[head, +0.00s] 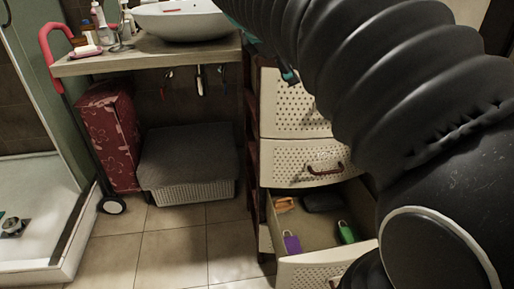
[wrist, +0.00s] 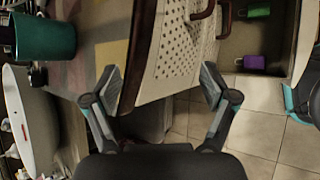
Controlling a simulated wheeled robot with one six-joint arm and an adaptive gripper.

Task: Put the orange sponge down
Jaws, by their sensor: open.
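An orange block that looks like the sponge (head: 285,204) lies in the back left of the open bottom drawer (head: 318,231) in the head view. It is small there, and I do not make it out in the wrist view. My gripper (wrist: 160,84) is open, with its two fingers spread wide and nothing between them. It is up near the counter and the upper drawer fronts, above and apart from the open drawer. In the head view my arm hides most of the gripper; only a dark and teal part (head: 290,77) shows.
The drawer also holds a purple item (head: 292,243), a green item (head: 346,232) and a dark one (head: 322,200). A white basin (head: 180,20) stands on the cluttered counter (head: 150,57). A teal cup (wrist: 45,37) shows in the wrist view. A grey-covered basket (head: 188,192) sits below.

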